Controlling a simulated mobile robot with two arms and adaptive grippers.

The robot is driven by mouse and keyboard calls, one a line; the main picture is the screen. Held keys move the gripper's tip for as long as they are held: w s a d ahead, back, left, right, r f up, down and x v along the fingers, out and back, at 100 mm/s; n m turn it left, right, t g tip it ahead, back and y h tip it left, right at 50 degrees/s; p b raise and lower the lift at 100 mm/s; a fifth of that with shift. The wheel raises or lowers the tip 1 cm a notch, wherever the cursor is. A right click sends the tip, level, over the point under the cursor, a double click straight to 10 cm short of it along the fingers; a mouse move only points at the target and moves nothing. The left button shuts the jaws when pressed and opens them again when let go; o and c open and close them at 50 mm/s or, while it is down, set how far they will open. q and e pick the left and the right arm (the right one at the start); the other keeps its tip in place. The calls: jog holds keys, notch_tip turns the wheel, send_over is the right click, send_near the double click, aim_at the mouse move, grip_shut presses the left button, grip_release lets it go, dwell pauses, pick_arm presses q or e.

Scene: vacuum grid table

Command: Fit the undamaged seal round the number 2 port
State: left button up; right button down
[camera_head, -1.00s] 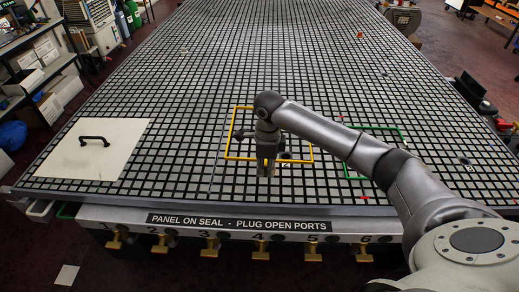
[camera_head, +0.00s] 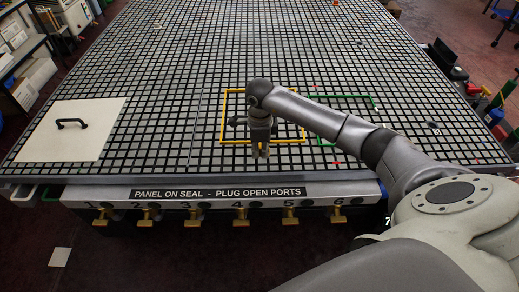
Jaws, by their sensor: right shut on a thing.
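A yellow rectangular seal (camera_head: 290,141) is over the grid table (camera_head: 150,65), left of a green rectangular seal (camera_head: 375,100). My right gripper (camera_head: 261,155) is shut on the front side of the yellow seal. I cannot tell whether the seal is lifted clear of the table. My arm hides part of the green seal, and damage on either seal is too small to judge. Numbered ports with brass valves line the front edge; the number 2 port (camera_head: 147,217) is second from the left. My left gripper is not in view.
A white panel (camera_head: 90,105) with a black handle (camera_head: 72,123) lies at the table's left. A label strip (camera_head: 217,192) runs along the front edge. Small red bits lie near the green seal. The table's middle and far parts are mostly clear.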

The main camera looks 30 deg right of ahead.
aim_at(259, 169)
jog(key=shift+f+b, duration=0.3)
jog(key=shift+f, duration=0.3)
jog(key=shift+w+f+b, duration=0.15)
jog(key=shift+f+b, duration=0.65)
jog(key=shift+f, duration=0.05)
notch_tip(259, 169, down, 2)
jog(key=shift+f+b, duration=0.1)
jog(key=shift+b, duration=0.75)
jog(key=shift+f, duration=0.15)
jog(key=shift+f+b, duration=0.1)
jog(key=shift+b, duration=0.3)
jog(key=shift+f+b, duration=0.85)
jog(key=shift+b, duration=0.3)
dwell(0.5)
jog(key=c, duration=1.5)
grip_release()
